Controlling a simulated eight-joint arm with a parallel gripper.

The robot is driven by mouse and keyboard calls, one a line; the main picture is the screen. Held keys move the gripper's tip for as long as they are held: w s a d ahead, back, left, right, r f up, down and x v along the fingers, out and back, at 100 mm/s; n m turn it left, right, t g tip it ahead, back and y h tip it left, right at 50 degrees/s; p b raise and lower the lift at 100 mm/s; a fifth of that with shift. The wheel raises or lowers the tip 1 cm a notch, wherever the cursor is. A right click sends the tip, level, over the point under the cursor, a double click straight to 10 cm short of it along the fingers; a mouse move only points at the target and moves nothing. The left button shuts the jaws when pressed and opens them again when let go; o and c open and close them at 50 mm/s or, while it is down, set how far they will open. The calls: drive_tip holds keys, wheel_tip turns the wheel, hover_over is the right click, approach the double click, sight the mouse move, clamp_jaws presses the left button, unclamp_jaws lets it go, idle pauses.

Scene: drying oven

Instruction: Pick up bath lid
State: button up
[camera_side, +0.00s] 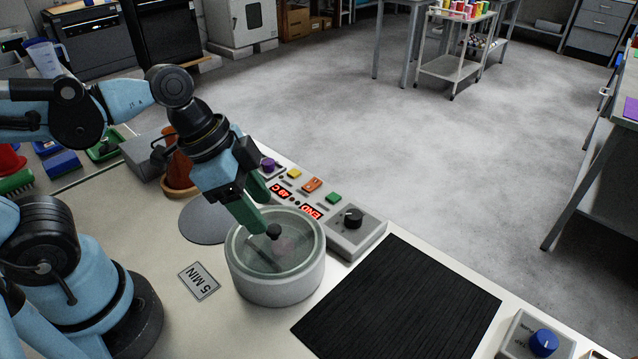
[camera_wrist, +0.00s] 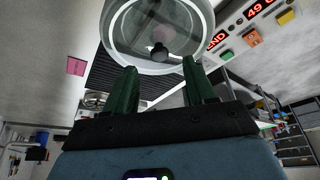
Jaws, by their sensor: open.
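The bath (camera_side: 275,283) is a round pale grey vessel on the bench. Its transparent lid (camera_side: 296,256) lies on top, with a small black knob (camera_side: 273,231) in the middle. In the wrist view the lid (camera_wrist: 181,32) and its knob (camera_wrist: 158,53) show ahead of the fingers. My gripper (camera_side: 262,226) has green fingers and reaches down at a slant to the knob; in the wrist view its fingers (camera_wrist: 158,76) are apart, with the knob roughly between their tips. I cannot tell whether either finger touches the knob.
A control panel (camera_side: 366,236) with a black dial and red displays stands right behind the bath. A black ribbed mat (camera_side: 398,305) lies to the right. A grey disc (camera_side: 204,222) and a "5 MIN" card (camera_side: 199,281) lie to the left. A brown pot (camera_side: 178,178) stands behind my gripper.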

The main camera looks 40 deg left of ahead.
sight(273, 228)
drive_tip(key=shift+x, duration=2.2)
clamp_jaws()
